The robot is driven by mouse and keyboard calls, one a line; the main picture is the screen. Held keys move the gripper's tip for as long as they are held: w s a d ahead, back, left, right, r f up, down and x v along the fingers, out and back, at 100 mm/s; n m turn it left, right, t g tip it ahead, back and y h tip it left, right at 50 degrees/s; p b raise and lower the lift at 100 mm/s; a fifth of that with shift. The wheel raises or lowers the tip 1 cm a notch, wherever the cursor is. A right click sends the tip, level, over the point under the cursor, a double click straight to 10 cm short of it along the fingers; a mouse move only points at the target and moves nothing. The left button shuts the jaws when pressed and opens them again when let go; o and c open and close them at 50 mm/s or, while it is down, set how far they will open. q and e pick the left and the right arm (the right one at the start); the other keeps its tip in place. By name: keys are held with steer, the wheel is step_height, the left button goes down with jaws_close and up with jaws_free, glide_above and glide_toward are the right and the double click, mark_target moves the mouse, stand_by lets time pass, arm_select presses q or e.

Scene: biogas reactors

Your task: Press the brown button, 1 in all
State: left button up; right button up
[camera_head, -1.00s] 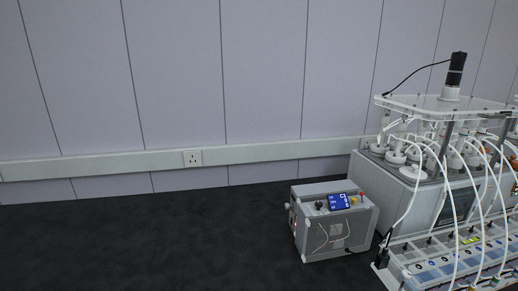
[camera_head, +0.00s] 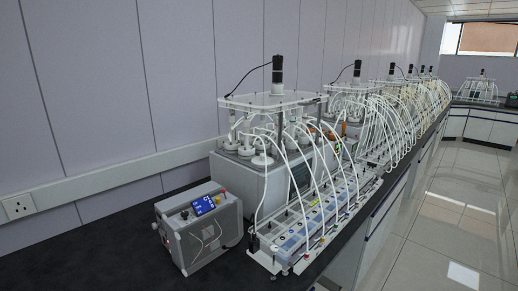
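A grey control box (camera_head: 208,243) stands on the dark bench at lower left. Its top panel has a blue screen (camera_head: 203,205), a dark knob (camera_head: 184,214), a small yellow-orange part (camera_head: 217,200) and a small red part (camera_head: 223,191). I cannot make out a clearly brown button on it at this size. Neither of my grippers is in view.
A reactor unit (camera_head: 243,178) with white tubes and a long front module (camera_head: 318,218) stands right of the box. Several similar units recede along the bench (camera_head: 95,268). A power socket (camera_head: 18,207) is on the wall. The floor aisle (camera_head: 445,225) at right is clear.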

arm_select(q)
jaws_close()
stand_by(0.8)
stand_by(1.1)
